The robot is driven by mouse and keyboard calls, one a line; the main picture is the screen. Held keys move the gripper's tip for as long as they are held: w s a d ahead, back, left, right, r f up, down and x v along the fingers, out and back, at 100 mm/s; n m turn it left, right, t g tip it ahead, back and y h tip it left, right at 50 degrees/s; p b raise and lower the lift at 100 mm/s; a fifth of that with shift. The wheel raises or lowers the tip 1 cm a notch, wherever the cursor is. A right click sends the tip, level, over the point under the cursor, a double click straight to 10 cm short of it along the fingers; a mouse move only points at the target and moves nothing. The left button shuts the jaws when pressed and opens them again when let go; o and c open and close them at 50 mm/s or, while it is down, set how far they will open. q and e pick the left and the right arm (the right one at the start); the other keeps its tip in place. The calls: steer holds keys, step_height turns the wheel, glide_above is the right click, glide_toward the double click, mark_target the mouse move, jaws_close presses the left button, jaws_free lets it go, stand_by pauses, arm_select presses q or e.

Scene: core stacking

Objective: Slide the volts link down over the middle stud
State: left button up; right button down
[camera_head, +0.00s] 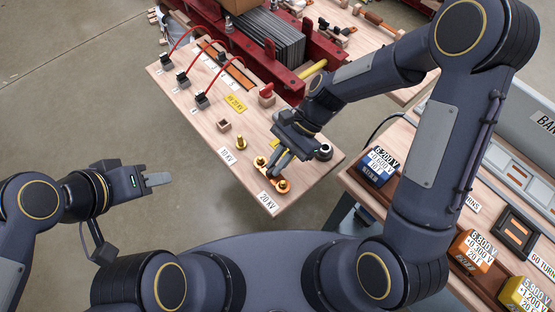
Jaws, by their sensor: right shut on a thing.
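A copper-coloured volts link (271,175) is at the front end of the wooden board, between the fingers of my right gripper (280,160). One brass stud (260,162) shows at the link's upper-left end and another (283,187) at its lower-right end, beside the "20 KV" label (272,202). A third brass stud (241,142) stands bare near the "10 KV" label (227,156). The fingers partly cover the link; I cannot tell how far down it sits on the studs. My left gripper (158,180) is over the floor, away from the board; its finger gap is unclear.
Black terminals with red leads (201,101) line the wooden board's (190,112) left edge. A red-framed core stack (270,40) is behind. Labelled blocks (375,167) sit at right.

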steer(key=shift+f, duration=0.5)
steer(key=c, duration=1.4)
jaws_free()
steer(key=v, duration=0.8)
steer(key=shift+p, duration=0.35)
steer(key=s+d+r+n+t+h+p, duration=0.1)
steer(key=s+d+r+n+t+p, duration=0.3)
steer(key=r, duration=0.6)
steer(key=s+d+r+n+t+h+p, duration=0.2)
steer(key=s+d+r+n+t+p, duration=0.3)
steer(key=s+d+r+t, duration=0.2)
steer(key=v, duration=0.4)
steer(key=shift+d, duration=0.25)
